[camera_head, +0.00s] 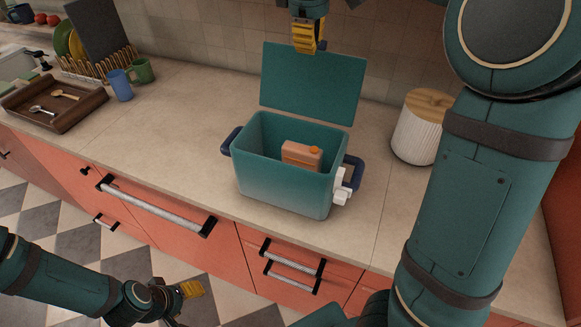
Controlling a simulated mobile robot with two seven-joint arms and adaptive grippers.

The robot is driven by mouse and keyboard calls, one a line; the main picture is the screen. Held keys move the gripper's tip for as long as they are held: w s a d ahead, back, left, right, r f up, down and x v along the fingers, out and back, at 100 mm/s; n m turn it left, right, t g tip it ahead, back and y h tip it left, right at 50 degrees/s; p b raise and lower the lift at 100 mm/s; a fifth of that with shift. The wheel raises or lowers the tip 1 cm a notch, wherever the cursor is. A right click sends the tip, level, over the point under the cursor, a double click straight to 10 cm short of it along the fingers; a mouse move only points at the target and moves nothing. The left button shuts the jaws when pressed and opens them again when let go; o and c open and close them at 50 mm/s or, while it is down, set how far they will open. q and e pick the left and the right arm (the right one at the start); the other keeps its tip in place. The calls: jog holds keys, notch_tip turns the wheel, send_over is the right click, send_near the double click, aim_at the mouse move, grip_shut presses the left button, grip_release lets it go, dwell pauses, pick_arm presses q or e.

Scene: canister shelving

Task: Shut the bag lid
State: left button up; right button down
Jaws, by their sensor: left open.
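The teal bag (285,185) stands open on the counter, with dark blue side handles and a white latch-like part at its right. Its teal lid (312,85) stands raised at the back, tilted up. My left gripper (190,290) is open and empty, low in front of the counter and away from the bag.
A white ribbed canister (421,128) with a wooden top stands right of the bag, near my right arm. A blue cup (120,85), a green mug (141,70) and a wooden tray (60,120) are at the left. The counter (185,125) left of the bag is clear.

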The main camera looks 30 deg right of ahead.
jog(key=s+a+f+b, duration=0.1)
jog(key=s+a+b, duration=0.2)
jog(key=s+a, duration=0.1)
jog(key=shift+s+a+f, duration=0.2)
jog(key=shift+a+f, duration=0.2)
jog(key=shift+a, duration=0.15)
dwell(0.5)
jog(key=s+a+f+b, duration=0.3)
jog(key=a+f+b, duration=0.1)
jog(key=shift+s+a+f, duration=0.2)
jog(key=shift+s+f, duration=0.1)
jog(key=shift+s, duration=0.1)
dwell(0.9)
dwell(0.3)
notch_tip(320, 180, down, 6)
jog(key=s+a+b, duration=0.2)
jog(key=b, duration=0.3)
jog(key=shift+s+a+f, duration=0.15)
jog(key=shift+a+f, duration=0.1)
jog(key=shift+a, duration=0.05)
dwell(0.5)
